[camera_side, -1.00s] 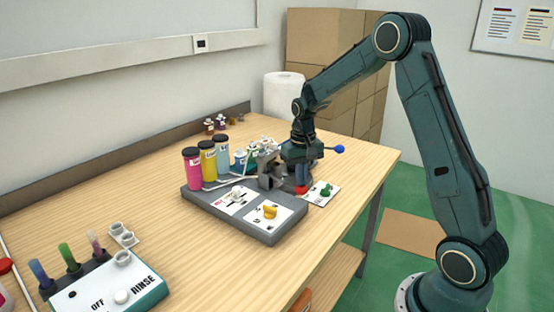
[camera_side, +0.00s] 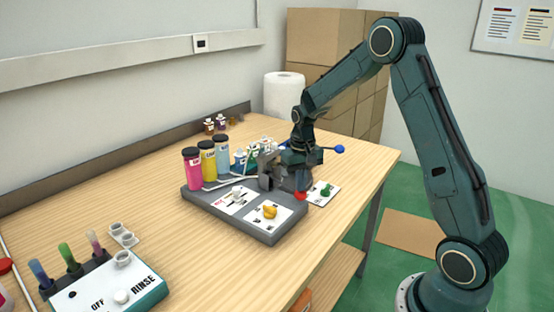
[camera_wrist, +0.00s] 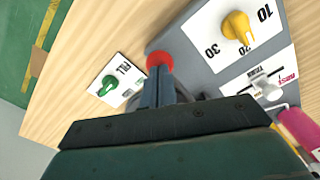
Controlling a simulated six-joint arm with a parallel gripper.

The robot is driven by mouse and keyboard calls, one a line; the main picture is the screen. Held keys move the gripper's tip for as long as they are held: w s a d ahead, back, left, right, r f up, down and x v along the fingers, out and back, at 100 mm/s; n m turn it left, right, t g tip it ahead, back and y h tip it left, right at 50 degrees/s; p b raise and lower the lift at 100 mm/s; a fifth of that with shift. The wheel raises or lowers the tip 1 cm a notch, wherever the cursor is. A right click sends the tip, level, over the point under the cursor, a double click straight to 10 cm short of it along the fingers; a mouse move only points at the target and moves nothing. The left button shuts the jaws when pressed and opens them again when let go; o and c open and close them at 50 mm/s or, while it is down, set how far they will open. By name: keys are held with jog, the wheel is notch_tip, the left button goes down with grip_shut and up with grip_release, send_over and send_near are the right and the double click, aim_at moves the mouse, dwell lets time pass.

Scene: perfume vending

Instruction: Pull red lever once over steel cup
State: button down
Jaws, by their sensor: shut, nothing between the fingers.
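The red lever's round knob (camera_wrist: 159,60) shows right at the tips of my gripper (camera_wrist: 162,76) in the wrist view, and the fingers are shut with nothing between them. In the side view the red knob (camera_side: 301,196) sits just under my gripper (camera_side: 302,184), at the right edge of the grey dispenser. I cannot tell whether the fingertips touch it. No steel cup can be made out; my gripper and the metal parts hide the area by the lever.
The grey dispenser base (camera_side: 205,205) carries a yellow knob (camera_side: 270,211) and pink, yellow and blue bottles (camera_side: 207,161). A card with a green knob (camera_side: 326,190) lies to the right. A rinse unit (camera_side: 107,291) stands front left. A blue-tipped lever (camera_side: 340,149) sticks out behind.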

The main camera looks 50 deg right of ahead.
jog(key=shift+r, duration=0.15)
notch_tip(320, 180, up, 9)
dwell(1.4)
dwell(1.0)
jog(key=s+a+r+n+t, duration=0.3)
jog(key=s+a+r, duration=0.7)
jog(key=s+a, duration=0.1)
jog(key=s+a+n+t, duration=0.1)
jog(key=s+a, duration=0.2)
jog(key=s, duration=0.4)
jog(key=s+a+n+t, duration=0.1)
jog(key=s+a+n, duration=0.1)
jog(key=s, duration=0.5)
jog(key=shift+a+t, duration=0.3)
jog(key=shift+a, duration=0.2)
jog(key=shift+w, duration=0.1)
dwell(0.4)
